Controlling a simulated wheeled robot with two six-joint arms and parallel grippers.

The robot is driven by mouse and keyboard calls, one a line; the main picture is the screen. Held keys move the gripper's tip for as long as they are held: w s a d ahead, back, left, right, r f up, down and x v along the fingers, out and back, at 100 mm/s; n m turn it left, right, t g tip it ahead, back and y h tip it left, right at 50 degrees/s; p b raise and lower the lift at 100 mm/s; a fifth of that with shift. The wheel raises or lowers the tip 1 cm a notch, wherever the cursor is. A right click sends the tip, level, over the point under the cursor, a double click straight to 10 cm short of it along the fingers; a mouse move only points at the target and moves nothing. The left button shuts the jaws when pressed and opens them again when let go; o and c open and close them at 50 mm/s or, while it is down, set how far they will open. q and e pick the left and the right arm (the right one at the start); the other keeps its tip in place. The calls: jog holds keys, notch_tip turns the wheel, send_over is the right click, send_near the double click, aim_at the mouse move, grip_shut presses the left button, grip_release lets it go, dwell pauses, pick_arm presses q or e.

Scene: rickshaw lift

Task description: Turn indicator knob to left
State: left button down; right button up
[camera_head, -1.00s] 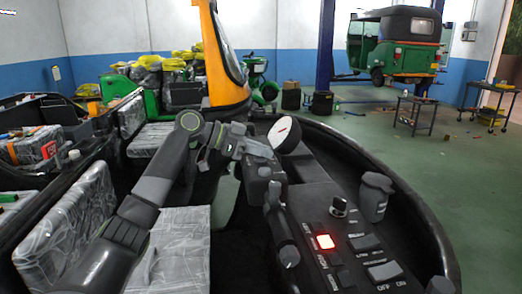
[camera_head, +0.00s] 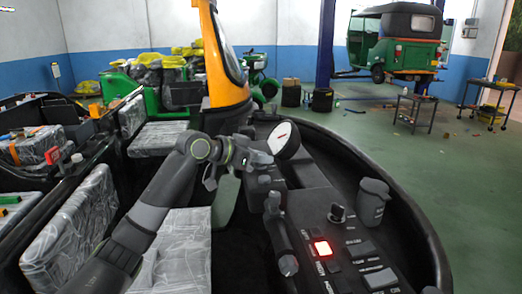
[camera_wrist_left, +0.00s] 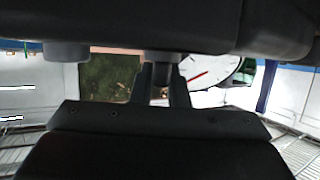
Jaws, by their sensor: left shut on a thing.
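In the head view, my left gripper (camera_head: 247,157) is at the dark panel just left of the white round gauge (camera_head: 284,140). In the left wrist view, its two fingers (camera_wrist_left: 162,88) are shut on a small dark knob (camera_wrist_left: 162,58) that juts from the dark panel, close to the gauge. I take this for the indicator knob; its marking and angle cannot be read. A second dark stub (camera_wrist_left: 67,52) juts from the same panel, apart from the fingers. In the head view the gripped knob is hidden by my gripper. My right gripper is not in view.
A dark cup-shaped part (camera_head: 372,202) stands to the right. A black handlebar (camera_head: 280,232) lies below my gripper. Wrapped seats (camera_head: 172,240) are at left.

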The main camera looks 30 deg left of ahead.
pick_arm(q)
jog(key=shift+r+n+t+y+p, duration=0.15)
jog(key=shift+n+t+y+p, duration=0.25)
jog(key=shift+n+y+p, duration=0.7)
jog(key=shift+y+p, duration=0.1)
jog(key=shift+p, duration=0.05)
jog(key=shift+f, duration=0.2)
jog(key=c, duration=1.4)
grip_release()
